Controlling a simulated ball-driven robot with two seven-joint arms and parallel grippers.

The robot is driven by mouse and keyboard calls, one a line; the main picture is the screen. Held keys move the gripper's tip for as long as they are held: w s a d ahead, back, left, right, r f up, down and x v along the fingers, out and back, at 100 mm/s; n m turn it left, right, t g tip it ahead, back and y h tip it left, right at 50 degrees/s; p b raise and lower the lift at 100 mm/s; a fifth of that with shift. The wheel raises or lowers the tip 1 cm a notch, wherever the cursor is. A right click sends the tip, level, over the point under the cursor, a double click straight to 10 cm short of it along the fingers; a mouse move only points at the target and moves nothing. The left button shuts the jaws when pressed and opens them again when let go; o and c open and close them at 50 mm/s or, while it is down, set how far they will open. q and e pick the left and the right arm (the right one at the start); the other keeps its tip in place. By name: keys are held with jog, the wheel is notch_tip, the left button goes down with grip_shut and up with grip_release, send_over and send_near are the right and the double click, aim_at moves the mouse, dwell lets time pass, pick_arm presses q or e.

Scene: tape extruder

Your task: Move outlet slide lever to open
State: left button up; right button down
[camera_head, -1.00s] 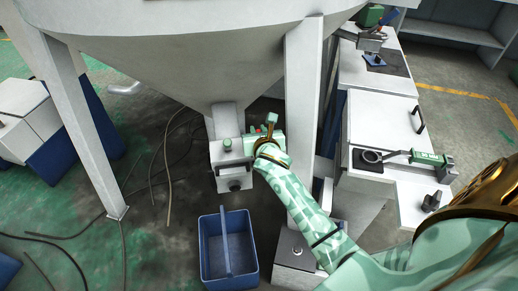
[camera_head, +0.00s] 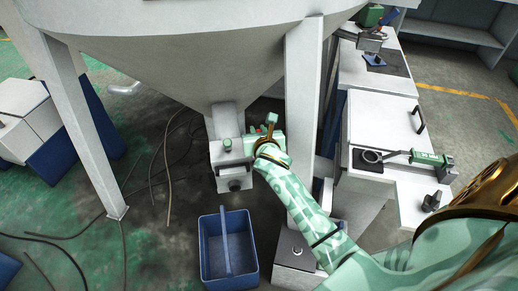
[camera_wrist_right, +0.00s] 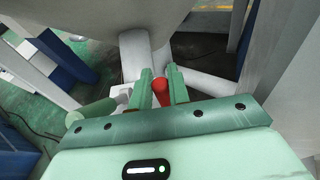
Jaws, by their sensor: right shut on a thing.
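The outlet slide lever shows as a red knob (camera_wrist_right: 161,92) between my right gripper's two green fingers in the right wrist view. My right gripper (camera_wrist_right: 161,88) is shut on it. In the head view my right gripper (camera_head: 262,143) is at the right side of the white outlet box (camera_head: 232,181) under the hopper, and my own arm hides much of the lever. My left gripper is in neither view.
The large grey hopper (camera_head: 200,60) stands on legs, one of them (camera_head: 302,110) close beside my right arm. A blue bin (camera_head: 210,252) stands on the floor below the outlet. Cables lie at the left. A white bench (camera_head: 385,122) is at the right.

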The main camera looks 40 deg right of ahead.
dwell(0.5)
jog(key=s, duration=0.1)
jog(key=s+a+p, duration=0.2)
jog(key=s, duration=0.1)
jog(key=shift+s+f, duration=0.1)
jog(key=shift+f, duration=0.3)
dwell(0.4)
jog(key=shift+s+a+f, duration=0.3)
jog(key=shift+s, duration=0.35)
jog(key=shift+s+a+f, duration=0.25)
jog(key=shift+s+f, duration=0.1)
jog(key=shift+s, duration=0.25)
jog(key=shift+s+a+f, duration=0.3)
jog(key=shift+s, duration=0.35)
